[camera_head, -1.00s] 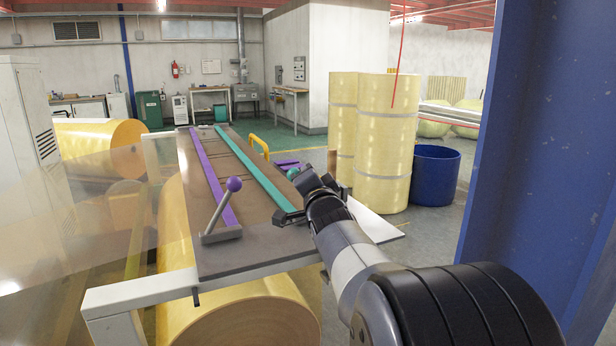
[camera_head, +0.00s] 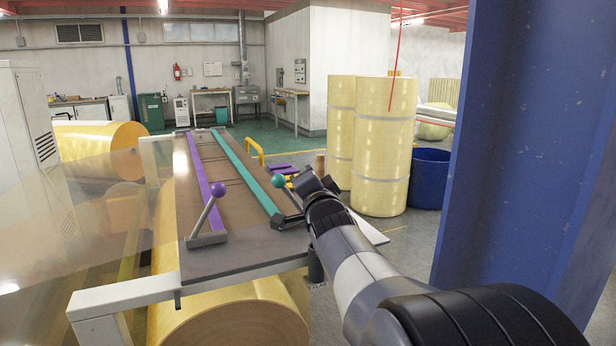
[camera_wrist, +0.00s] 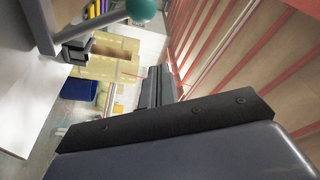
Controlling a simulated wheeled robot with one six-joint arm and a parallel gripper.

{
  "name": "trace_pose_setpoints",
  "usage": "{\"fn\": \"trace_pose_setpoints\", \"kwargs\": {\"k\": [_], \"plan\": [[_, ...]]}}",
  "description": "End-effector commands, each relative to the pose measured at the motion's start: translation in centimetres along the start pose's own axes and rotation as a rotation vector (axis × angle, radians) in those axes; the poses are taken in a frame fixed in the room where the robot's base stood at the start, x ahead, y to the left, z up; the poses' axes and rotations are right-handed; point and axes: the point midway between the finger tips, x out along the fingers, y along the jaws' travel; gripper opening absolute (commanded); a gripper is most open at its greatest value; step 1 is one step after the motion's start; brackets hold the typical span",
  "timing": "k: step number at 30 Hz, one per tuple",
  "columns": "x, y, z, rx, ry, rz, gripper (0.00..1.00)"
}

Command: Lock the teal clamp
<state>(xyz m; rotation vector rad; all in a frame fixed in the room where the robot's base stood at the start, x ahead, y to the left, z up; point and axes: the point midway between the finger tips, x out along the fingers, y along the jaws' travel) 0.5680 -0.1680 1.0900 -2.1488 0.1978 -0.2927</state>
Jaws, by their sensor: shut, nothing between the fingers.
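The teal clamp's round knob (camera_head: 278,181) is on the right side of the table, at the near end of the teal strip (camera_head: 245,168). Its dark base (camera_head: 287,221) sits at the table's right edge, and its lever is partly hidden by my arm in the head view. In the wrist view the teal knob (camera_wrist: 141,9) shows at the top, with its grey lever (camera_wrist: 95,27) running left. My gripper (camera_head: 318,183) is just right of the knob, apart from it. In the wrist view my gripper (camera_wrist: 157,88) is shut and empty, below and clear of the knob.
A purple clamp (camera_head: 210,212) stands at the table's near left with its lever raised. A yellow roll (camera_head: 230,320) lies under the table (camera_head: 245,250). A blue column (camera_head: 520,150) is close on the right. Yellow rolls (camera_head: 382,150) and a blue bin (camera_head: 430,178) stand behind.

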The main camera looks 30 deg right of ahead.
Motion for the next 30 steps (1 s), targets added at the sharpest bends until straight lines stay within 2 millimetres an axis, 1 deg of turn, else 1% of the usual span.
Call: {"fn": "trace_pose_setpoints", "kwargs": {"k": [1, 9, 12, 15, 21, 30], "plan": [[-0.8, 0.0, 0.0, 0.000, 0.000, 0.000, 0.00], [-5.1, 0.0, -0.1, 0.000, 0.002, 0.000, 0.00], [-6.4, 0.0, -0.1, 0.000, 0.003, -0.001, 0.00], [-7.4, 0.1, -0.1, 0.001, 0.002, -0.002, 0.00], [-8.1, 0.2, 0.0, 0.001, 0.001, -0.001, 0.00], [-8.1, 0.2, 0.0, 0.001, 0.001, -0.001, 0.00]]}}
